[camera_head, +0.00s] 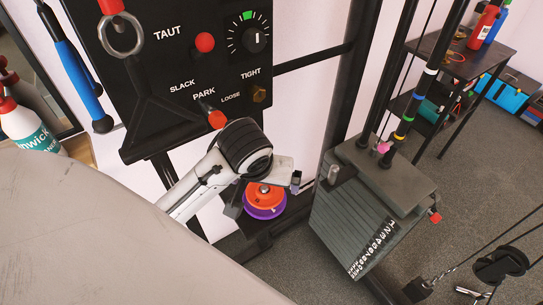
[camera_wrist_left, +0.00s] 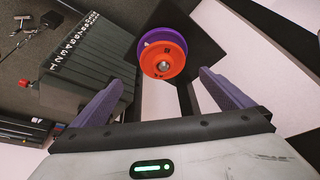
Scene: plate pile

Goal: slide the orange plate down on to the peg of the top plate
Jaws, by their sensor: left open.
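The orange plate (camera_head: 264,195) lies above the larger purple plate (camera_head: 264,211) on a low dark stand in the head view. In the left wrist view the orange plate (camera_wrist_left: 151,62) has a silver peg end (camera_wrist_left: 163,66) at its middle, and the purple plate (camera_wrist_left: 158,36) shows behind it, slightly offset. I cannot tell if the two plates touch. My left gripper (camera_head: 290,179) is above the plates and partly hides the orange one. In its wrist view my left gripper (camera_wrist_left: 160,80) is open, with nothing between its fingers. My right gripper is not in view.
A grey weight stack (camera_head: 350,220) with dark posts stands right of the plates. A black control panel (camera_head: 190,60) with knobs hangs behind my left arm. A spray bottle (camera_head: 28,125) is at the left. A shelf table (camera_head: 450,60) stands at the back right.

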